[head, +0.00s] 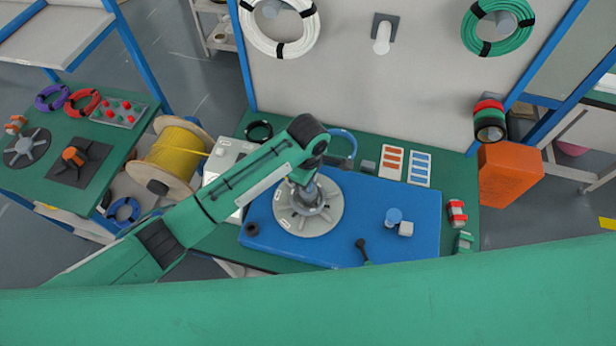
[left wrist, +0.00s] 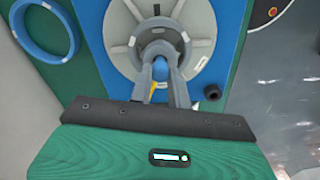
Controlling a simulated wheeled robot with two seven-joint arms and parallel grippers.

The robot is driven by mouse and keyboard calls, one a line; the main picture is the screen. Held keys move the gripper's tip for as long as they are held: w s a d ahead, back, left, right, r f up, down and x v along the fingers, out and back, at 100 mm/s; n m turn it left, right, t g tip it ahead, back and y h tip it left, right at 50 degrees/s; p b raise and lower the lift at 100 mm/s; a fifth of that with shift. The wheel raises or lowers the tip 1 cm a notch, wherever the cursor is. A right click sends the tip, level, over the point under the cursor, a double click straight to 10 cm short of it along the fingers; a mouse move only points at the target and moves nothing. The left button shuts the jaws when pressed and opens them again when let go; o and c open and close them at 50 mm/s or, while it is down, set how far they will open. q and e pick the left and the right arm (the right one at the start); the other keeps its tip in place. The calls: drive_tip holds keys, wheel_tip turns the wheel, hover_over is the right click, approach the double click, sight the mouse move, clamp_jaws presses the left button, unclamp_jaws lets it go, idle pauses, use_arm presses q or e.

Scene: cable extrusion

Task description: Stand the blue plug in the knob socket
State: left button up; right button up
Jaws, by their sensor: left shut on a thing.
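My left gripper (head: 312,203) is over the middle of a grey spoked disc (head: 283,220) on the blue board. In the left wrist view its fingers (left wrist: 161,68) are closed around a rounded blue piece, the blue plug (left wrist: 160,65), just above the disc's central grey hub (left wrist: 158,48). The disc (left wrist: 117,48) fills the background there. The plug's lower end is hidden, so I cannot tell whether it touches the hub. A small yellow part (left wrist: 153,88) shows between the fingers. My right gripper is not in view.
A blue cable ring (head: 342,145) lies behind. An orange box (head: 508,175) stands right.

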use_arm(q)
drive_tip(key=shift+f+p, duration=0.4)
idle(0.6)
drive_tip(key=o, duration=0.8)
wheel_tip(320, 180, up, 6)
drive_tip(key=p, duration=0.6)
drive_tip(key=shift+f+p, duration=0.1)
drive_tip(key=shift+p, duration=0.3)
drive_tip(key=shift+r, duration=1.1)
